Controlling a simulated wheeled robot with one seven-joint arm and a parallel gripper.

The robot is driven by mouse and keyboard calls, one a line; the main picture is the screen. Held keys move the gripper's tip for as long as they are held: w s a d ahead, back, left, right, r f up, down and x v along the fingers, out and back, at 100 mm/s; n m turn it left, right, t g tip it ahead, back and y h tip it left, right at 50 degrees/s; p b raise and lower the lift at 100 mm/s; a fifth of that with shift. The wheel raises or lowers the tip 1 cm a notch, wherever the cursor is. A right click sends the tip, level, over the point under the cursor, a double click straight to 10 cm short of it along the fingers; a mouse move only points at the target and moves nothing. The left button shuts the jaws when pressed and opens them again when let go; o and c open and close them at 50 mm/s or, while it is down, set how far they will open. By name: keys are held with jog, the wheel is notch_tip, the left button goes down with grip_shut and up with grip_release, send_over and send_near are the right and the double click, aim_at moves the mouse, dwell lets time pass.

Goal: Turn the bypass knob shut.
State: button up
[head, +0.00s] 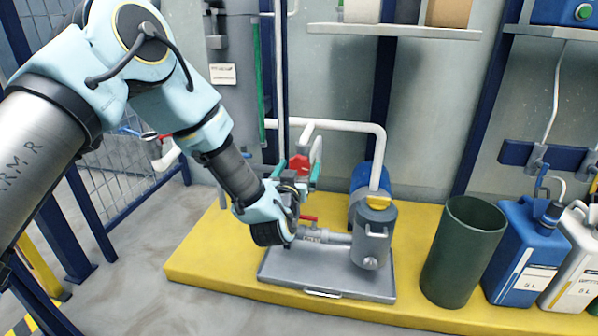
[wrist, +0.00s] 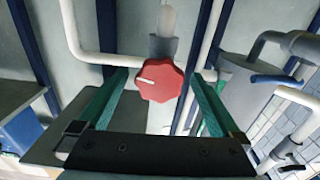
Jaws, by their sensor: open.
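The red bypass knob (head: 299,162) sits on the piping above the yellow platform. In the wrist view the knob (wrist: 160,81) is lobed, with a pale pointer line on its left half, below a grey fitting on a white pipe. My gripper (head: 296,172) is at the knob, pointing up toward it. Its two green fingers stand open in the wrist view (wrist: 160,88), one on each side of the knob. Gaps show between the knob and both fingers there. In the head view, my wrist hides part of the piping below the knob.
A grey pump (head: 375,237) with a small red lever (head: 308,218) stands on a metal tray (head: 330,272), close to my wrist. White piping (head: 350,126) runs behind the knob. A dark green bin (head: 460,252) and blue jug (head: 523,250) stand right. Open floor lies left.

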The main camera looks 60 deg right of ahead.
jog(key=shift+w+d, duration=0.1)
jog(key=shift+d, duration=0.15)
jog(key=c, duration=1.4)
